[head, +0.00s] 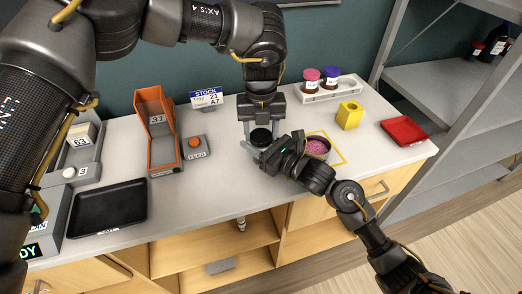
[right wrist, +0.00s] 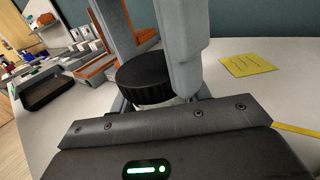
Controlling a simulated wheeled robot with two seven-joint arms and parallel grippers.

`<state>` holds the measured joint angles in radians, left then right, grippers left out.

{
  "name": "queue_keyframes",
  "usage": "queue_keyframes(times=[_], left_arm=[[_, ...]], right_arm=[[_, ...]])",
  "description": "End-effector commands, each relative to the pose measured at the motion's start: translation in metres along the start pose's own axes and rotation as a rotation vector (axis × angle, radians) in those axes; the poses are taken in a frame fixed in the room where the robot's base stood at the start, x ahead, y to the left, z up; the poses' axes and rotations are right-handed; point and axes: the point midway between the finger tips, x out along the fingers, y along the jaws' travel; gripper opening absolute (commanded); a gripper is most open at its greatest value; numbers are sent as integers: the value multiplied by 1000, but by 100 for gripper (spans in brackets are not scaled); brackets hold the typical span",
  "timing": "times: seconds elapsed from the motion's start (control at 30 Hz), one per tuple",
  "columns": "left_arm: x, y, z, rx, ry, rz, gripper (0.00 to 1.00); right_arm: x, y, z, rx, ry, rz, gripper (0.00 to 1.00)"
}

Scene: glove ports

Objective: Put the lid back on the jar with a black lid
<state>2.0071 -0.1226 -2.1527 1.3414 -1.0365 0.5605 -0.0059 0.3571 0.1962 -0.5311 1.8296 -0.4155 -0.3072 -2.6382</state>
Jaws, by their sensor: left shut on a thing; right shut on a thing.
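The black lid (head: 260,136) is between the fingers of my left gripper (head: 262,130), which points straight down over the middle of the table. In the right wrist view the ribbed black lid (right wrist: 145,78) is level, between two upright grey fingers. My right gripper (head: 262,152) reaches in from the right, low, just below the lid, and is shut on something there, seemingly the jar. The jar body is almost wholly hidden by the grippers. I cannot tell whether the lid touches the jar rim.
An open round container with pink contents (head: 317,146) stands right of my right gripper, by a yellow outline. A yellow block (head: 349,115), red tray (head: 404,131) and white rack (head: 335,91) are beyond. Left are an orange bin (head: 163,140), orange-button box (head: 195,146) and black tray (head: 108,207).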

Motion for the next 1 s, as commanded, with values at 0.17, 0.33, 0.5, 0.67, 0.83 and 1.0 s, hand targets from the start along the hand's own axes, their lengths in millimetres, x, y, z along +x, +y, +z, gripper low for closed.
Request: queue_keyframes(times=[0.17,0.33,0.5,0.67,0.83,1.0], left_arm=[[0,0,0,111,0,1,26],[0,0,0,113,0,1,26],[0,0,0,112,0,1,63],[0,-1,0,113,0,-1,75],[0,-2,-1,115,1,-4,75],[0,-3,-1,117,2,-6,75]], right_arm=[[0,0,0,0,0,-1,0],[0,0,0,0,0,-1,0],[0,-1,0,0,1,-1,0],[0,0,0,0,0,1,0],[0,2,0,0,0,3,0],[1,2,0,0,0,5,0]])
